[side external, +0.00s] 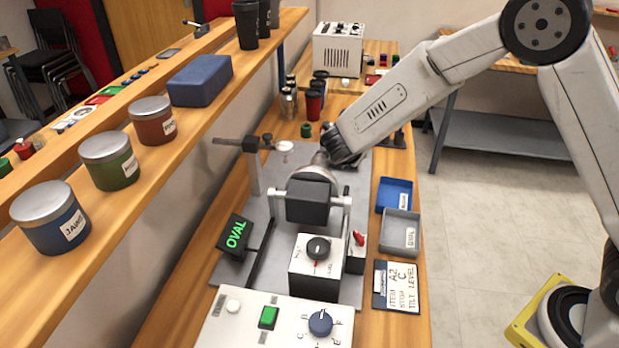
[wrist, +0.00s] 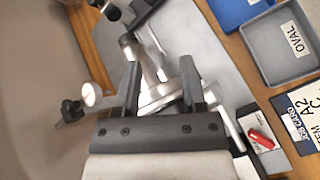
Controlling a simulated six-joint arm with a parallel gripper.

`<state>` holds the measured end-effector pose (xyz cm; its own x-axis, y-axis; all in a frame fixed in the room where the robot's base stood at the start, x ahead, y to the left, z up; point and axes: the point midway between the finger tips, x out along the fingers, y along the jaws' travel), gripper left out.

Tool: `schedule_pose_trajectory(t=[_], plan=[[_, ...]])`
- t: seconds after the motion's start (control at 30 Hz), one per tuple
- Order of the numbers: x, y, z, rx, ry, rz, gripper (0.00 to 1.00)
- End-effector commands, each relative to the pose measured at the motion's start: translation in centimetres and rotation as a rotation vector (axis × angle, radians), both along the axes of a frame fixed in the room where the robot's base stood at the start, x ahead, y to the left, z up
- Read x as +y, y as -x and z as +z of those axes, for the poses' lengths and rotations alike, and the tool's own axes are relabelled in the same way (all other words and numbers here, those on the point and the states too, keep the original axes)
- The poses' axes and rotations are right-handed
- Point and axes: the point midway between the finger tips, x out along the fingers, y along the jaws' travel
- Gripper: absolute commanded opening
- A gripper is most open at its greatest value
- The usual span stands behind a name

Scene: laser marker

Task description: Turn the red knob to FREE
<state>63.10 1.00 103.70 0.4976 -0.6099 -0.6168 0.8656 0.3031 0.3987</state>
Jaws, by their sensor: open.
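The small red knob (side external: 358,238) sits on a white plate on a dark block, at the right side of the fixture in the side view. It also shows at lower right in the wrist view (wrist: 261,139), lying slanted on its white plate. The lettering beside it is too small to read, so I cannot tell its setting. My gripper (wrist: 159,62) is open, its two dark fingers apart above the silver metal parts of the fixture. The red knob is to the right of the fingers, apart from them. In the side view the fingers are not clearly visible.
A white box with a black dial (side external: 318,248) stands left of the red knob. A panel with a blue knob (side external: 320,322) is nearer the camera. A blue tray (side external: 394,194), a grey OVAL tray (side external: 400,231) and a card (side external: 397,286) lie right. A green OVAL display (side external: 236,236) stands left.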

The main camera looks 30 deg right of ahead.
Motion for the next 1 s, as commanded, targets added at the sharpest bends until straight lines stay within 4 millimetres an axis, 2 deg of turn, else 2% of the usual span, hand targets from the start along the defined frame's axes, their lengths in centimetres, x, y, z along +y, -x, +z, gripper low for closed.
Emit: schedule_pose_trajectory(t=[0.47,1.0], plan=[[3.3,-5.5,0.9,-0.039,0.273,0.245,0.53],[8.9,-10.5,2.0,-0.125,0.583,0.487,0.53]])
